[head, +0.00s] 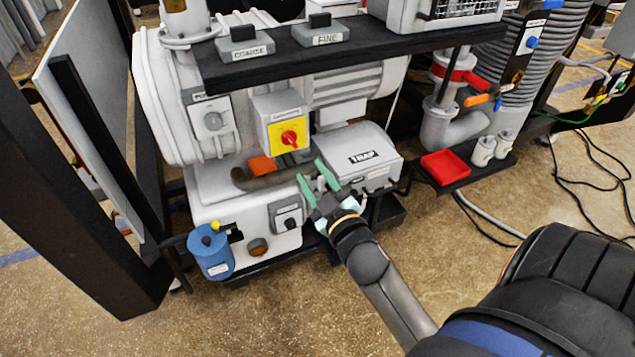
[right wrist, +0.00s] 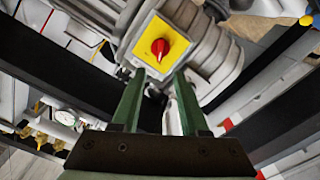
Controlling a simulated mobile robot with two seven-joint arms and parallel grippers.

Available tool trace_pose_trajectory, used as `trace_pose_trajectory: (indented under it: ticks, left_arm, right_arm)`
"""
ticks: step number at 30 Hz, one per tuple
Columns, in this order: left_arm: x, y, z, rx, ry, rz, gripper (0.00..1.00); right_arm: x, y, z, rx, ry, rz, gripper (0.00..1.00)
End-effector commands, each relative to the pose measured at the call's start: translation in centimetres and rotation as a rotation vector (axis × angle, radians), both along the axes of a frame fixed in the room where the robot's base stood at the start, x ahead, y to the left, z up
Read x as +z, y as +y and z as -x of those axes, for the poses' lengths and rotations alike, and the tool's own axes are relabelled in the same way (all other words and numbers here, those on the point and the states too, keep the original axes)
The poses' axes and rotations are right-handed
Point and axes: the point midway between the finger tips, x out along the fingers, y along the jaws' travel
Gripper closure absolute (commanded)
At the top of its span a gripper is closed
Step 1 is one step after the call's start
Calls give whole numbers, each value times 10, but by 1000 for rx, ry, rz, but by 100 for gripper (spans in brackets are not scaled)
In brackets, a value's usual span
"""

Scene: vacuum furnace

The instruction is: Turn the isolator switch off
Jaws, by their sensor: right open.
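The isolator switch is a grey box with a yellow plate (head: 289,133) and a red rotary knob (head: 290,138), mounted on the front of the pump. In the right wrist view the red knob (right wrist: 160,47) on its yellow plate (right wrist: 147,55) lies just beyond the fingertips, in line with the gap between them. My right gripper (head: 312,178) is open and empty, below and slightly right of the switch and apart from it. Its two green fingers also show in the right wrist view (right wrist: 158,84). My left gripper is not in view.
A black shelf (head: 370,45) with boxes labelled COARSE (head: 245,46) and FINE (head: 324,32) runs above the switch. A white TRAP box (head: 348,155) sits right of the gripper. A grey switch box (head: 288,216), blue canister (head: 212,254) and red tray (head: 445,166) are nearby.

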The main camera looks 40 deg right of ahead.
Motion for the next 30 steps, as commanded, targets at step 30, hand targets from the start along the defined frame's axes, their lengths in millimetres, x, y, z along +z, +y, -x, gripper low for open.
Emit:
trace_pose_trajectory:
  ticks: [30]
  left_arm:
    - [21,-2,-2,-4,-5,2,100]
  right_arm:
    - [-42,34,31,74,143,-125,56]
